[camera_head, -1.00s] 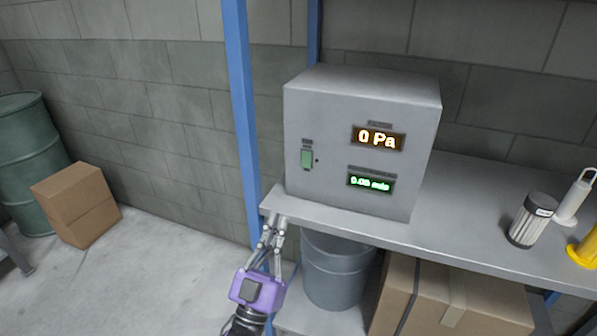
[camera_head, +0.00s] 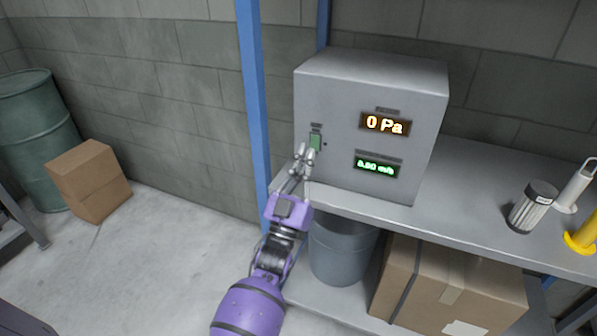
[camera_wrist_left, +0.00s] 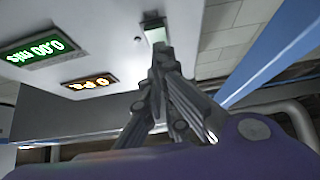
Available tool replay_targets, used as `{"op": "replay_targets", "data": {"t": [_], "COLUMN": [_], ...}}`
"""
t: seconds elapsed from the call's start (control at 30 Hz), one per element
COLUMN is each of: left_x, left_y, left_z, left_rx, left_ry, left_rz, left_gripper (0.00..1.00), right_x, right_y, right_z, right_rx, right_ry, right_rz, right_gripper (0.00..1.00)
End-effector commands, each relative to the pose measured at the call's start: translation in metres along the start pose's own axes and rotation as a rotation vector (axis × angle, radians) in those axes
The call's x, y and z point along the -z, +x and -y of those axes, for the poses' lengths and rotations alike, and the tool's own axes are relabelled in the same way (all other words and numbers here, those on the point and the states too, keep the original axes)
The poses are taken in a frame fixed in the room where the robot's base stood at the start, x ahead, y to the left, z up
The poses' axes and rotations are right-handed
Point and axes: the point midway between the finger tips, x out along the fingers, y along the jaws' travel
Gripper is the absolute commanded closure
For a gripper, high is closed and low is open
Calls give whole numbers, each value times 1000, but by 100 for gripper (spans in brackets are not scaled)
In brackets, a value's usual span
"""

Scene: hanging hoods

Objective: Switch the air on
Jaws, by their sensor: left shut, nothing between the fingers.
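A grey control box (camera_head: 340,95) stands on the metal shelf. Its front has a green rocker switch (camera_head: 315,142) at the left, an orange display (camera_head: 385,125) reading 0 Pa and a green display (camera_head: 377,166) that seems to read 0.00 m/s. My left gripper (camera_head: 305,154) is shut and empty, its fingertips just below the switch in the head view. In the left wrist view the switch (camera_wrist_left: 155,33) shows right beyond the fingertips (camera_wrist_left: 160,52); I cannot tell whether they touch it. My right gripper is not in view.
A blue post (camera_head: 254,100) rises left of the box. A striped canister (camera_head: 532,207) and a yellow object (camera_head: 582,238) stand on the shelf at right. A grey bin (camera_head: 340,250) and cardboard box (camera_head: 450,285) sit below.

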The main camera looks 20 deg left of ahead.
Motion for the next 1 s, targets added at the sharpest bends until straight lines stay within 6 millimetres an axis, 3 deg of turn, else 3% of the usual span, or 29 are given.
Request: {"op": "replay_targets", "data": {"t": [0.5, 0.67, 1.0], "left_x": [-9, -25, -19], "left_y": [9, 8, 10], "left_z": [0, 0, 0], "left_rx": [0, -1, 0], "left_ry": [0, -1, 0], "left_rz": [-1, -6, -10], "left_gripper": [100, 100, 100], "right_x": [-3, -21, -10], "right_y": [-1, 6, 5], "right_z": [0, 1, 1], "right_rx": [0, 1, 2], "right_ry": [0, -4, -5], "right_rz": [7, 29, 15], "right_gripper": [60, 60, 60]}}
